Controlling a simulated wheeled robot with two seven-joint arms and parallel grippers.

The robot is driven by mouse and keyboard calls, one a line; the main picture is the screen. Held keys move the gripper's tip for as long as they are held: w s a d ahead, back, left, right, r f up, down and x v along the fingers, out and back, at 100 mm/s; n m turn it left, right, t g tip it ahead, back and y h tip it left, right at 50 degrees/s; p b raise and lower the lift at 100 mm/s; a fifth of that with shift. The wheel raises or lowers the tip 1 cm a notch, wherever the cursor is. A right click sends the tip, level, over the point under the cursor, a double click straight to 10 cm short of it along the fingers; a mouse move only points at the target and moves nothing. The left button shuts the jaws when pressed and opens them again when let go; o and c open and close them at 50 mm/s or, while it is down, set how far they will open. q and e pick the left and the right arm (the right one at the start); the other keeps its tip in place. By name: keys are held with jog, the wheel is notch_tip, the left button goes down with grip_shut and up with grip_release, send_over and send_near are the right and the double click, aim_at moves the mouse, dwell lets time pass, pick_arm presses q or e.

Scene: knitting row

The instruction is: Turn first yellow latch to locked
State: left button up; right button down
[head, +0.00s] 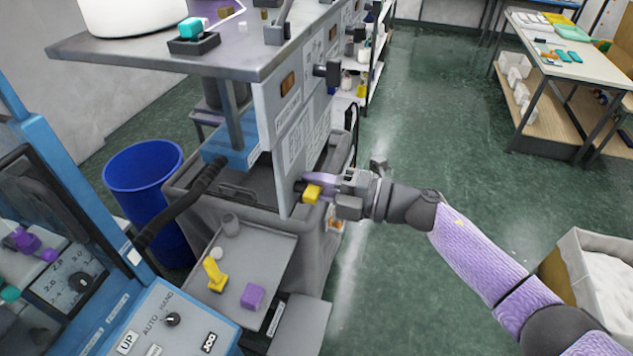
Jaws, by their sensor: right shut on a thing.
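The yellow latch (312,193) sits low on the front edge of the grey machine panel (300,140). My right gripper (322,187) reaches in from the right and is shut on the yellow latch. Its purple fingers and grey body hide part of the latch, so I cannot tell whether the latch is turned. My left gripper is not in view.
A grey tray (262,245) with a yellow piece (214,275) and a purple block (252,296) lies below the panel. A blue bin (145,170) stands behind. A blue control box (180,320) is front left. Green floor is free on the right, before a cardboard box (590,265).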

jog(key=c, duration=0.6)
grip_release()
jog(key=shift+o, duration=0.2)
jog(key=shift+d, duration=0.1)
jog(key=b+v, duration=0.3)
jog(key=v, duration=0.6)
jog(key=shift+s+d, duration=0.15)
jog(key=shift+d, duration=0.2)
jog(key=shift+f, duration=0.1)
